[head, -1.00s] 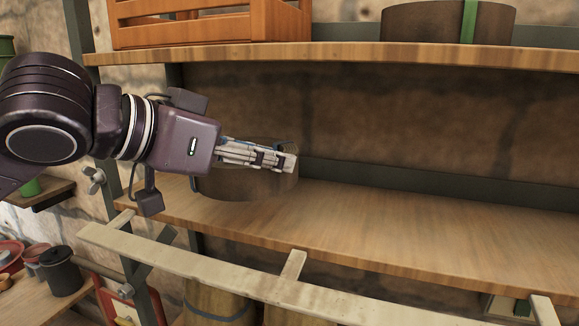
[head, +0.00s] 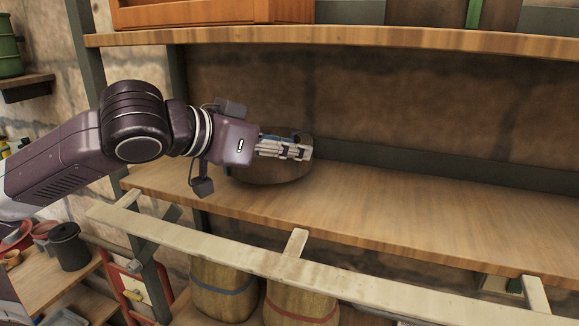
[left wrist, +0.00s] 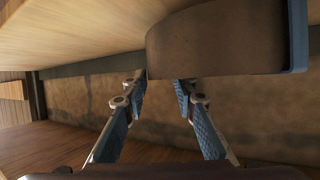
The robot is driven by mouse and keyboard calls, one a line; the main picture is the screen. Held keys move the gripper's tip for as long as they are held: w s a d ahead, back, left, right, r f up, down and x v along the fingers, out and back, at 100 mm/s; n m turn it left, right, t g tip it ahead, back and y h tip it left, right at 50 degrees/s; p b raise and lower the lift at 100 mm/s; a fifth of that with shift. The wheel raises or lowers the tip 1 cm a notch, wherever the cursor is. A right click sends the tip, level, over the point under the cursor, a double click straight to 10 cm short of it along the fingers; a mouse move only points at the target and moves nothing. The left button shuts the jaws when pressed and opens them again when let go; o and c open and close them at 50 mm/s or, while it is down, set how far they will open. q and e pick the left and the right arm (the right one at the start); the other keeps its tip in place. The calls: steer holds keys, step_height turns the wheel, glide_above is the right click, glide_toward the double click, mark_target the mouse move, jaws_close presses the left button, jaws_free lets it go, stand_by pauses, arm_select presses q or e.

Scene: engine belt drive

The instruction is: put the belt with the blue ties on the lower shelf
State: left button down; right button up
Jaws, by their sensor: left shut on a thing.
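My left gripper (head: 299,150) reaches over the left part of the lower shelf (head: 420,215) and is shut on the wall of a wide brown belt (head: 275,172). In the left wrist view the belt (left wrist: 215,40) shows large, with a blue tie (left wrist: 298,35) at its right edge. The fingers (left wrist: 160,82) stand on either side of its near edge. The belt is a ring, upright on its edge, at the lower shelf's surface. I cannot tell whether it bears fully on the boards. My right gripper is not in view.
The upper shelf (head: 350,39) holds an orange crate (head: 210,13) and a brown belt (head: 428,12) with a green tie (head: 474,14). A pale rail (head: 200,235) runs before the lower shelf. Sacks (head: 225,285) stand below. The lower shelf's middle and right are clear.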

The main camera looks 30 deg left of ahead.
mark_target(271, 160)
arm_select(q)
step_height(271, 160, down, 2)
steer(key=shift+f+b, duration=0.1)
steer(key=shift+b, duration=0.4)
steer(key=shift+w+f, duration=0.1)
steer(key=shift+w, duration=0.15)
steer(key=c, duration=1.5)
jaws_free()
steer(key=shift+s+f, duration=0.1)
steer(key=shift+c, duration=0.2)
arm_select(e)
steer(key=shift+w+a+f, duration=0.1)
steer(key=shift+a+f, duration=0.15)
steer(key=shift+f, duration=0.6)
arm_select(q)
steer(key=shift+s+a+b, duration=0.15)
steer(key=shift+s+b, duration=0.05)
steer(key=shift+b, duration=0.15)
steer(key=b+v, duration=0.4)
steer(key=shift+s, duration=0.35)
steer(key=b+v, duration=0.2)
steer(key=v, duration=0.5)
steer(key=shift+r, duration=0.2)
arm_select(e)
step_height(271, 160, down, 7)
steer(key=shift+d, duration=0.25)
